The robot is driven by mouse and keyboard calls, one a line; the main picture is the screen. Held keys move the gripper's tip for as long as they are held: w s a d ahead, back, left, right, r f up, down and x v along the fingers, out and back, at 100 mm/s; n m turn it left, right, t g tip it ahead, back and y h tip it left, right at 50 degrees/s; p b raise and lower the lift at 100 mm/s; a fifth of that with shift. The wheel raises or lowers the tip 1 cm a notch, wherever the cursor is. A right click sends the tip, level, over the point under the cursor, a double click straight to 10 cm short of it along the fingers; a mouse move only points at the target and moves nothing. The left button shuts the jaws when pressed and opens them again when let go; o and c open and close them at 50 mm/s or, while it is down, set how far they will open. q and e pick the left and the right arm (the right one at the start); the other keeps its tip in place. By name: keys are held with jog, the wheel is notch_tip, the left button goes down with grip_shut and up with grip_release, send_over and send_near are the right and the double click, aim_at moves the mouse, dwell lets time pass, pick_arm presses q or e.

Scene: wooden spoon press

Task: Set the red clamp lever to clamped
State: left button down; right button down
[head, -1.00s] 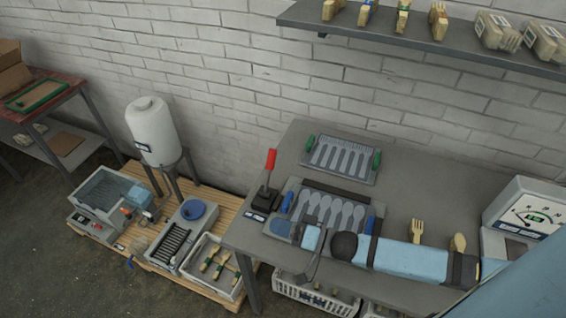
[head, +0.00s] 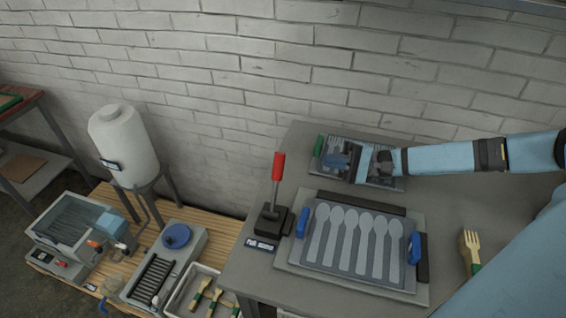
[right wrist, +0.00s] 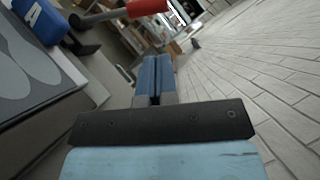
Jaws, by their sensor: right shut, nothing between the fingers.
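The red clamp lever (head: 278,167) stands nearly upright on its black base (head: 270,220) at the table's left side, its top leaning slightly right. Its red handle also crosses the top of the right wrist view (right wrist: 146,8). My right gripper (head: 335,161) is shut and empty, above the rear spoon plate and to the right of the lever, apart from it. In the right wrist view its closed blue fingers (right wrist: 152,78) point toward the lever. The front spoon mould (head: 350,240) lies right of the lever base. My left gripper is out of view.
The rear spoon plate (head: 327,148), with a green handle, is partly hidden under my right gripper. A wooden fork (head: 471,246) lies right of the front mould. A brick wall (head: 300,60) stands behind. A white tank (head: 124,145) and machines stand on a pallet to the left.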

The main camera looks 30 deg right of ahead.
aim_at(276, 183)
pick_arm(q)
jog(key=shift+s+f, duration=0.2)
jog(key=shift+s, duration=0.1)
pick_arm(e)
jog(key=shift+f, duration=0.1)
jog(key=shift+a, duration=0.1)
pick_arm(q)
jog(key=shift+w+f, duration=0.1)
pick_arm(e)
jog(key=x, duration=1)
